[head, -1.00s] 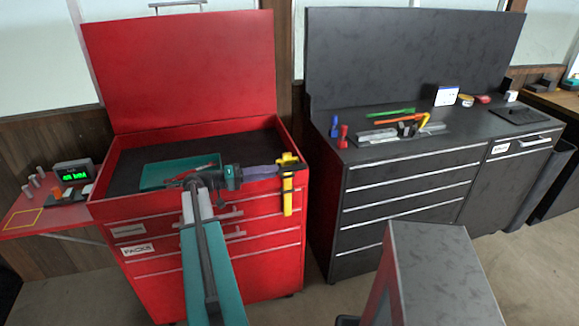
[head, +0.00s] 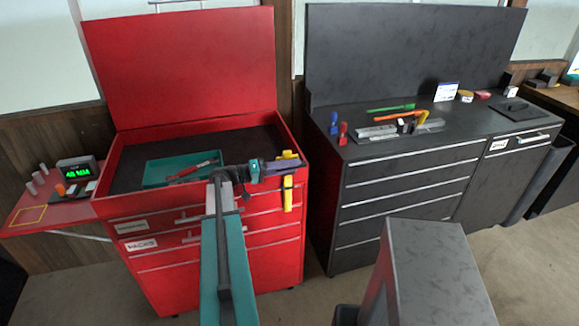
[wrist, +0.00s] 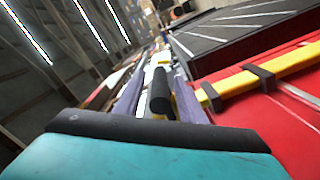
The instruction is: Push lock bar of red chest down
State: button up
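The red chest (head: 270,262) stands at the left with its lid up. Its yellow lock bar (head: 288,194) hangs upright at the right front corner. In the wrist view the yellow lock bar (wrist: 275,70) runs slantwise along the red face through black brackets. My gripper (head: 290,167) is at the bar's upper end, in front of part of it. In the wrist view my gripper's (wrist: 158,82) purple fingers are apart, with a black cylindrical grip between them. Whether they touch it cannot be told.
A teal tray (head: 160,171) with a red-handled tool lies in the open chest top. A red side shelf (head: 45,212) with a green-lit display is at the left. A black cabinet (head: 400,190) with tools on top stands to the right across a narrow gap.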

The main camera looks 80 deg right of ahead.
aim_at(290, 186)
grip_shut()
jog(key=shift+f, duration=0.15)
notch_tip(290, 186, down, 9)
jog(key=b, duration=0.9)
jog(key=shift+f, duration=0.2)
jog(key=shift+o, duration=0.3)
grip_release()
